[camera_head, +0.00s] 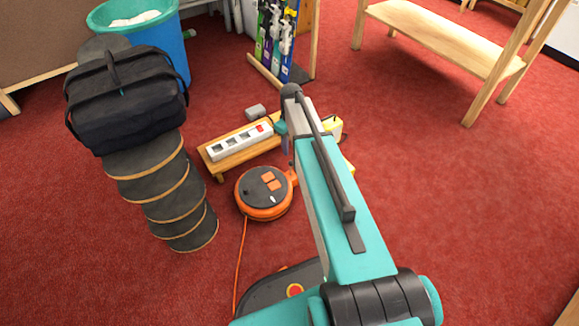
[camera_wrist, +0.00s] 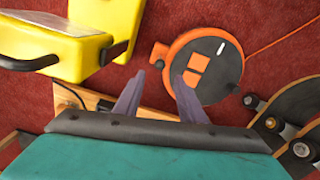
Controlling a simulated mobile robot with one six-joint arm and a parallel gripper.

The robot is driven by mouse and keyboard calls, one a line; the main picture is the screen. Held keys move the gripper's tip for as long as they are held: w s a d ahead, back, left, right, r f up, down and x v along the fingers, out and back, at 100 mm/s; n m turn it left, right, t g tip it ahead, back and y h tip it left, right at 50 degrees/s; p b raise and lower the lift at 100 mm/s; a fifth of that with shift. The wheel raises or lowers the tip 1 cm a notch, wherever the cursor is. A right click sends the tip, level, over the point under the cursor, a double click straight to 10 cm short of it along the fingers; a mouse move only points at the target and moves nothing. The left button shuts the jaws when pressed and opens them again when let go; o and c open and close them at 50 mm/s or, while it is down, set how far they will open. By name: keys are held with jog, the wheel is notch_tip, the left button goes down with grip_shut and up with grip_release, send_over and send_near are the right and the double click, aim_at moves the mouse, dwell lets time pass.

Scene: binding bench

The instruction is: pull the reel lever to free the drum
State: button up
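The cable reel (camera_head: 262,195) is an orange drum with a black face and two orange squares, lying flat on the red carpet. It also shows in the wrist view (camera_wrist: 228,73). An orange tab (camera_wrist: 160,54) sticks out from its rim, and a small pale bar (camera_wrist: 221,47) lies on its face; I cannot tell which is the lever. My gripper (camera_wrist: 160,78) is open and empty, its two grey fingers apart and pointing toward the tab and the reel's near edge. No contact is visible. In the head view, my arm mostly hides the gripper.
A power strip (camera_head: 226,145) sits on a low wooden board (camera_head: 216,166) behind the reel. A yellow object (camera_wrist: 85,55) with a black handle is close to my gripper. Carpet at right is clear.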

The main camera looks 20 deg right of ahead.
aim_at(291, 161)
notch_tip(291, 161, down, 13)
jog(key=b, duration=0.5)
jog(key=shift+r, duration=0.1)
jog(key=shift+c, duration=0.5)
